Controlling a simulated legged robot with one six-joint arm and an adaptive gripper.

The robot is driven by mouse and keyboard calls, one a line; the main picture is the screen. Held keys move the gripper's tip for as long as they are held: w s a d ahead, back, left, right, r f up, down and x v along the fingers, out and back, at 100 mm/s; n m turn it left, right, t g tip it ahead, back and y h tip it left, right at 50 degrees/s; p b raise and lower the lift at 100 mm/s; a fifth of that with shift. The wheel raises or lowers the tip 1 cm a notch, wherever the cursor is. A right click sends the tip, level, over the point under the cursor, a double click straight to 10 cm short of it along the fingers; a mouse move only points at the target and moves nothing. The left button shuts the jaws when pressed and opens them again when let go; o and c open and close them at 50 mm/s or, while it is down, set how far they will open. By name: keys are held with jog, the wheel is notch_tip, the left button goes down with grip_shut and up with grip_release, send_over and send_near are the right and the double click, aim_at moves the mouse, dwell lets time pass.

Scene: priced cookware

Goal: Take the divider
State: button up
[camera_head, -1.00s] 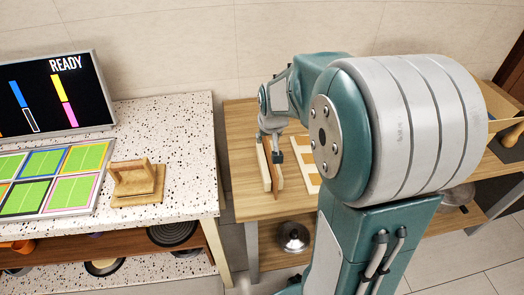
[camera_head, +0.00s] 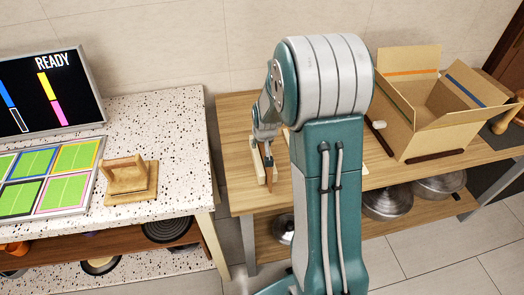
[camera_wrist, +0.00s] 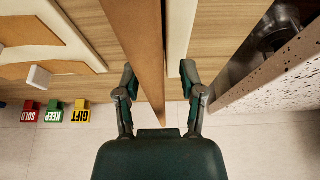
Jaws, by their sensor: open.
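The divider appears to be a thin brown board (camera_wrist: 140,40) on edge, running between my two fingers in the wrist view. My gripper (camera_wrist: 159,78) is open, with one finger on each side of the board and gaps showing. A cream strip (camera_wrist: 181,30) runs beside the board, towards the right finger. In the head view my gripper (camera_head: 264,135) is low over the wooden table, at the upper end of the brown board (camera_head: 268,164) and the cream piece (camera_head: 257,160). My arm hides part of that area.
An open cardboard box (camera_head: 425,125) stands on the wooden table (camera_head: 238,110) at right. A speckled counter (camera_head: 170,115) at left holds a wooden handled block (camera_head: 128,180), colour tiles and a READY screen. SOLD (camera_wrist: 30,111), KEEP (camera_wrist: 54,111) and GIFT (camera_wrist: 81,111) tags line the table edge.

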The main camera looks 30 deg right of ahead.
jog(key=shift+f, duration=0.2)
grip_shut()
